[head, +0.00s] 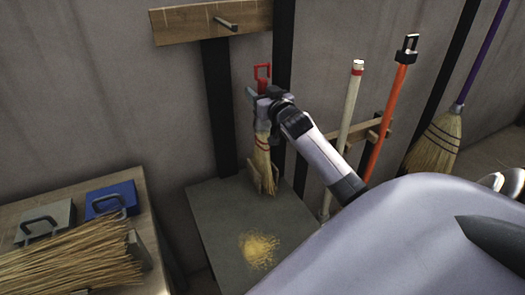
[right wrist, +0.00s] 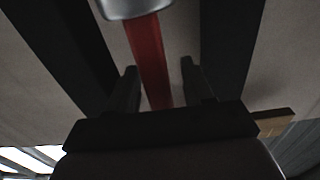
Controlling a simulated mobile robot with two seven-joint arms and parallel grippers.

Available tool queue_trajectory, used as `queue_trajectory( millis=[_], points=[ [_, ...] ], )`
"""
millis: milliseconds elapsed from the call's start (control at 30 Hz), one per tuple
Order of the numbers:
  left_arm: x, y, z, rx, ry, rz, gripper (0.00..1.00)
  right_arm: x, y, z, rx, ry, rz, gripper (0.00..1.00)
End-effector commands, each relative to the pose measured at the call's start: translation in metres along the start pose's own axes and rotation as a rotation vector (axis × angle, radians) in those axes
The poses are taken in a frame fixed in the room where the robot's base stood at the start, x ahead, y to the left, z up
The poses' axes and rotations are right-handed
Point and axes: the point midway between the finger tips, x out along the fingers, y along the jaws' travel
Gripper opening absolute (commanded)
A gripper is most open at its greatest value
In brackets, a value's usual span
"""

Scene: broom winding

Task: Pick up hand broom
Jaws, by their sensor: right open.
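The hand broom (head: 263,168) stands upright, bristles down, at the back of a grey-topped table. Its red handle (head: 262,72) ends in a loop above my right gripper (head: 258,97). My right gripper is at the handle, above the bristles, and hides part of it. In the right wrist view, the red handle (right wrist: 149,60) runs between the two dark, spread fingers of my right gripper (right wrist: 160,72), nearer the left finger. The gripper is open. A gap shows between the handle and the right finger. My left gripper is not in view.
A wooden peg rail (head: 190,22) is on the wall above. A wooden bracket (head: 253,180) stands by the bristles. Straw (head: 258,250) lies on the grey tabletop (head: 212,225). White (head: 345,125) and orange (head: 385,115) poles and a long broom (head: 436,140) stand right.

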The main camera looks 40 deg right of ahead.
Motion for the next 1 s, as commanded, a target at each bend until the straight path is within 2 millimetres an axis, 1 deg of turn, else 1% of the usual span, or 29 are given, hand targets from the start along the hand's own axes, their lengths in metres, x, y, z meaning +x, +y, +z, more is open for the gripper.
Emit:
queue_trajectory(
  millis=[100,300,333,367,400,467,500,833,1000],
  points=[
    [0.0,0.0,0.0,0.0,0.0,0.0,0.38,0.004,0.0,0.0,0.0,0.0,0.0,0.51],
    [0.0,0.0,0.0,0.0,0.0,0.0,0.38,0.004,0.0,0.0,-0.001,0.0,0.0,0.51],
    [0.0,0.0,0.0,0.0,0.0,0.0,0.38,0.004,0.0,0.0,-0.001,0.0,0.0,0.45],
    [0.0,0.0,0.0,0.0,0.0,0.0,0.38,0.004,0.0,0.0,-0.001,0.0,0.0,0.35],
    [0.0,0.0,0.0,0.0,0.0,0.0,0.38,0.004,0.0,0.0,-0.001,0.0,0.0,0.22],
    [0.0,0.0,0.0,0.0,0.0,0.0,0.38,0.004,0.0,0.0,0.0,0.0,0.0,0.02],
    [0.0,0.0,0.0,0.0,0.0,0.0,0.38,0.004,0.0,0.0,-0.001,0.0,0.0,0.0],
    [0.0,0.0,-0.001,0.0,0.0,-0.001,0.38,0.004,0.0,-0.003,-0.001,0.003,0.0,0.0],
    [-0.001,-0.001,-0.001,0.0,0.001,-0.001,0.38,0.004,0.0,-0.016,-0.001,0.005,0.0,0.0]
  ],
)
